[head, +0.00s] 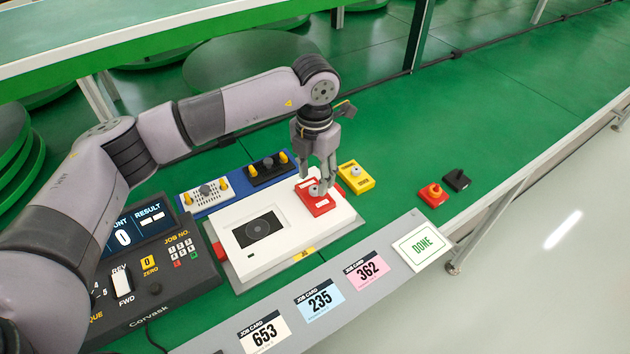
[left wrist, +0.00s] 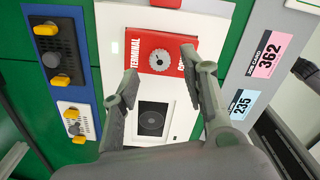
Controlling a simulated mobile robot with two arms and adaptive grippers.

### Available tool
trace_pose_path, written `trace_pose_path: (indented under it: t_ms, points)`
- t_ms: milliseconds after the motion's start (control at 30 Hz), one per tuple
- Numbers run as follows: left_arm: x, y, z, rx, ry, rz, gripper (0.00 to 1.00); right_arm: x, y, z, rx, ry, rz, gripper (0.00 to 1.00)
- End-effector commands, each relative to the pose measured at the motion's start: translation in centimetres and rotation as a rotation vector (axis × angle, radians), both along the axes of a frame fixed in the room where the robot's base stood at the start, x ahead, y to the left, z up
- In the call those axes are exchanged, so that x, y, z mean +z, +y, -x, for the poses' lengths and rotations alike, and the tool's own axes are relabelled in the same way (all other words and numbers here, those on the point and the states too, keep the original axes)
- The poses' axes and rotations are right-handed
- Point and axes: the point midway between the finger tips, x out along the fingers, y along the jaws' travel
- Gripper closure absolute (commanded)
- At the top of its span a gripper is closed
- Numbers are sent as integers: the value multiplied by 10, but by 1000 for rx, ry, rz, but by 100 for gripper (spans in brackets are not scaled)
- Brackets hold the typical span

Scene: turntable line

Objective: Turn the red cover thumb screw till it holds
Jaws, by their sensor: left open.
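The red cover (head: 318,204) lies on the white unit (head: 232,215), at its back right end in the head view. It carries a grey round thumb screw (head: 314,190). My left gripper (head: 326,182) points down over the cover. In the left wrist view its fingers (left wrist: 168,74) are spread wide, one on each side of the screw, with nothing between them. Whether the fingertips touch the cover is unclear. My right gripper is not in view.
A blue tray (head: 236,199) with switch modules stands behind the unit. A yellow block (head: 356,177) sits close to the right of the cover. Red (head: 433,196) and black (head: 456,180) parts lie farther right. A control panel (head: 150,270), job cards and a DONE card (head: 421,246) flank the unit.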

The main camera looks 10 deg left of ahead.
Motion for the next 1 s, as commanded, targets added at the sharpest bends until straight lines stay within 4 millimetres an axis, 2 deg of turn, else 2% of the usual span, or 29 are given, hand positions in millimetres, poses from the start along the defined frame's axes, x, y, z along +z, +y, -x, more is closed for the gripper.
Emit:
trace_pose_path:
  t_ms: [33,200,400,600,1000]
  points:
    - [13,0,-1,0,-4,0,60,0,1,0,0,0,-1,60]
    - [50,0,-1,0,-4,1,60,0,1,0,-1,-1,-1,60]
    - [80,0,-1,0,-3,1,60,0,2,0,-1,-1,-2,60]
    - [90,0,0,0,1,0,60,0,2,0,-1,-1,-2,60]
    - [90,0,0,0,1,0,60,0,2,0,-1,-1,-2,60]
